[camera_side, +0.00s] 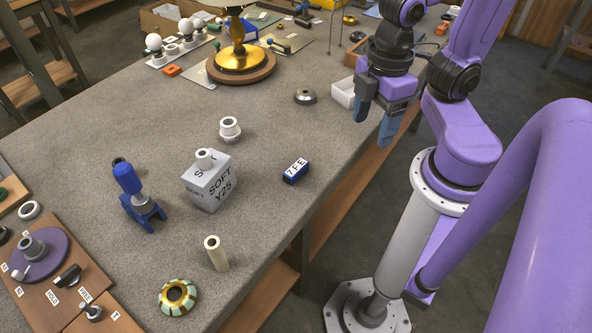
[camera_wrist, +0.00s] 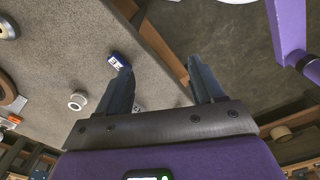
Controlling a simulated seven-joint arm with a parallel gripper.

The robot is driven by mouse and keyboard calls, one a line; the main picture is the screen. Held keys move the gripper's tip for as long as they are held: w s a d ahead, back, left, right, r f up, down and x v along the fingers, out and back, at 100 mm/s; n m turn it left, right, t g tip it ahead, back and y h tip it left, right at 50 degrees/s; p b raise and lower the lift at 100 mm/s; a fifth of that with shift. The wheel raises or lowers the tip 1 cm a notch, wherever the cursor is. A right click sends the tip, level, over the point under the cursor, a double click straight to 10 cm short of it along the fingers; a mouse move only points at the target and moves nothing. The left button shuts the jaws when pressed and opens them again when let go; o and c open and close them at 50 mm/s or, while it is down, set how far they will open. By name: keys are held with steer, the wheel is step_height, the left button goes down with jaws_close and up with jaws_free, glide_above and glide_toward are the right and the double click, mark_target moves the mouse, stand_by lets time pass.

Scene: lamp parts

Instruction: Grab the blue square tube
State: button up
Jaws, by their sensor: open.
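The blue square tube (camera_side: 295,171), a short dark blue block with a white label reading "7FE", lies on the grey table near its right edge. In the wrist view it (camera_wrist: 118,61) shows just past the tip of the left finger. My gripper (camera_side: 375,124) is open and empty, raised near the table's right edge, farther back and to the right of the tube. Both fingers point down. In the wrist view my gripper (camera_wrist: 158,68) has a clear gap between its fingers, with the tube outside that gap. The tube's open ends are hard to make out.
A grey box labelled "SOFT Y25" (camera_side: 209,182), a white ring part (camera_side: 229,130) and a cream cylinder (camera_side: 216,254) stand left of the tube. A blue stand (camera_side: 143,210) is farther left. Table around the tube is clear.

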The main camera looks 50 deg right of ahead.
stand_by(0.4)
steer(key=shift+c, duration=0.5)
steer(key=n, duration=0.5)
glide_above(294, 169)
step_height(294, 169, down, 3)
steer(key=f, duration=1.1)
steer(key=shift+s+d+f, duration=0.15)
steer(key=shift+s, duration=0.25)
steer(key=shift+w+f, duration=0.2)
steer(key=shift+f, duration=1.25)
steer(key=shift+w+f, duration=0.15)
steer(key=shift+f, duration=1.25)
steer(key=shift+c, duration=0.3)
